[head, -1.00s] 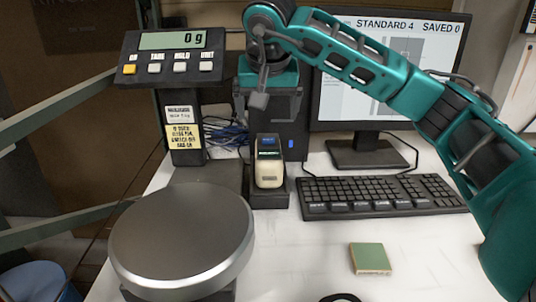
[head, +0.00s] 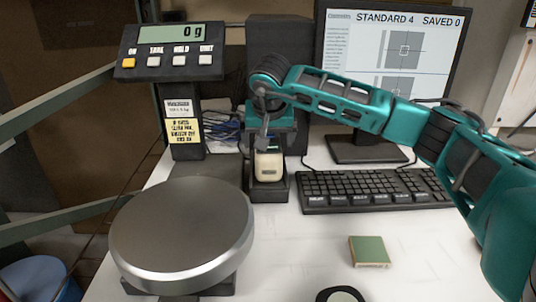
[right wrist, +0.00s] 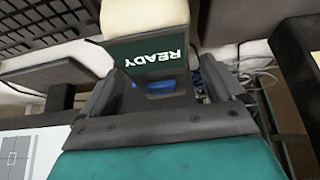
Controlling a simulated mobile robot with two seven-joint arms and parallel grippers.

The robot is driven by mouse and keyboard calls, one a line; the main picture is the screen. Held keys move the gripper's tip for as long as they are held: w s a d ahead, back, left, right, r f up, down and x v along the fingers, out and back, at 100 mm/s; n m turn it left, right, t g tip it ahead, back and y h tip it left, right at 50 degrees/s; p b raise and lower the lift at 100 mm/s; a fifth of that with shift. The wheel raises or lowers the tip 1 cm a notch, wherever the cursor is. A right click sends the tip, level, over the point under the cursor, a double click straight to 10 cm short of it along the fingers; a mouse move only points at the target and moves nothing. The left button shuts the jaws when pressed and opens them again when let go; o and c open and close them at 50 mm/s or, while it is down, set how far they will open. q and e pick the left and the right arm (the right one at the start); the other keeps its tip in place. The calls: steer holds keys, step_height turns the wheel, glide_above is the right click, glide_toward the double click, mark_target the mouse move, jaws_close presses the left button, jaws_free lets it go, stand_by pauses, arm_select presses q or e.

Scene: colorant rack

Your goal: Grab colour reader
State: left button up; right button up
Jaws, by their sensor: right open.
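In the right wrist view the reader (right wrist: 150,48) shows a dark screen reading READY. There my right gripper (right wrist: 158,90) is open, with one finger on each side of the reader's body; I cannot tell whether they touch it. My left gripper is not in view.
A scale with a round metal plate (head: 182,232) stands at the left, its display (head: 172,37) reading 0 g. A keyboard (head: 375,190) and monitor (head: 392,65) are at the right. A green square tile (head: 369,251) lies in front.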

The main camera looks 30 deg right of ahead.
steer(key=c, duration=1.5)
steer(key=shift+r, duration=0.1)
steer(key=shift+c, duration=0.5)
